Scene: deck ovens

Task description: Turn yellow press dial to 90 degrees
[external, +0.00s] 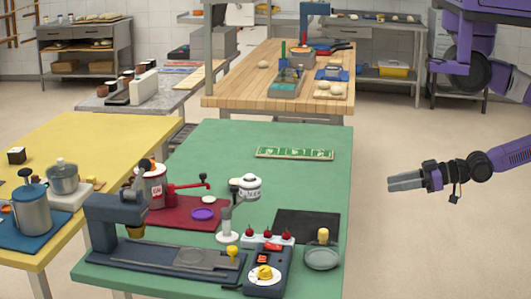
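The yellow dial (264,273) sits on the sloped face of a dark grey control box (268,257) at the front of the green table. A pale disc surrounds the dial. Its exact angle is too small to read. The control box stands at the right end of a dark grey press (120,220) with a long flat bed. My gripper (390,182) is in the air right of the green table, pointing left, well apart from the dial. Its two fingers look close together, but I cannot tell whether they are shut. I see nothing held in it.
Red-topped pieces (268,238) stand just behind the control box. A yellow-knobbed lever (232,254) is at its left. A glass dish with a yellow knob (322,250) is to its right. A black mat (307,224) lies behind. The green table's (310,180) back right is mostly clear.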

